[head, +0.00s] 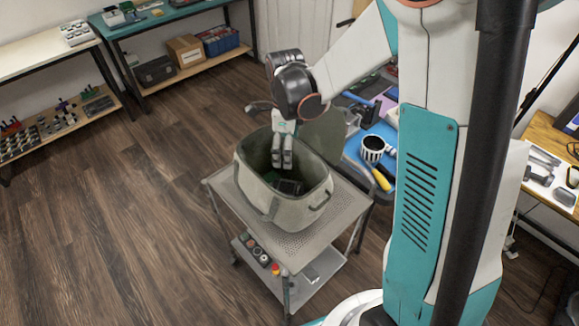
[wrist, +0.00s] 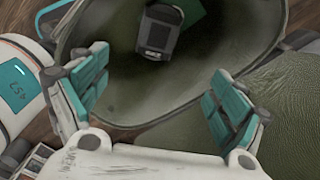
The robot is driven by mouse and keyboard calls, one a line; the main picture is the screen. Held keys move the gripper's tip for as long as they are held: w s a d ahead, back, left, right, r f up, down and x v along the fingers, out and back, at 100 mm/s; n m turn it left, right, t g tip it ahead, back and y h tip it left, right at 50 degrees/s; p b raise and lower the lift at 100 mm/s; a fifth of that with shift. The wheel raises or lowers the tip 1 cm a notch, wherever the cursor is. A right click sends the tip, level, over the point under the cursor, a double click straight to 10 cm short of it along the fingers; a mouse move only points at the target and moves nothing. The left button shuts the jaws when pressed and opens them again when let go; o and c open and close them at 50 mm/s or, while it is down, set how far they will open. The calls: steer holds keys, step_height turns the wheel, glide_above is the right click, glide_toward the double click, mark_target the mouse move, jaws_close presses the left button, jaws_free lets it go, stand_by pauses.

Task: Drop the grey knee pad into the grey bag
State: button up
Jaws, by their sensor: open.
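The grey bag (head: 262,196), grey-green with its top open, stands on a metal cart. It fills much of the wrist view (wrist: 125,105). A dark grey object, which looks like the knee pad (head: 290,187), lies inside on the bottom; it also shows in the wrist view (wrist: 159,32). My gripper (head: 282,163) points down into the bag's mouth, above and apart from that object. In the wrist view my gripper (wrist: 155,95) has its teal-padded fingers wide apart with nothing between them.
The cart (head: 295,242) has a lower shelf with small items. A blue-matted bench with a striped mug (head: 373,148) and a yellow-handled tool (head: 382,180) stands close to the right. The wooden floor (head: 110,235) at left is clear.

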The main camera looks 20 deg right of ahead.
step_height(320, 180, up, 11)
steer(key=shift+r, duration=0.2)
stand_by(0.4)
steer(key=shift+s, duration=0.1)
steer(key=s+r+n+t, duration=0.2)
steer(key=s+n+t, duration=0.1)
steer(key=s+n, duration=0.6)
steer(key=s+r+n+t, duration=0.1)
steer(key=s+n+t, duration=0.3)
steer(key=s+n, duration=0.5)
steer(key=n+b, duration=0.1)
steer(key=n, duration=0.4)
steer(key=shift+s+r+n, duration=0.2)
steer(key=shift+r+n, duration=0.2)
steer(key=shift+d, duration=0.1)
steer(key=shift+c, duration=0.6)
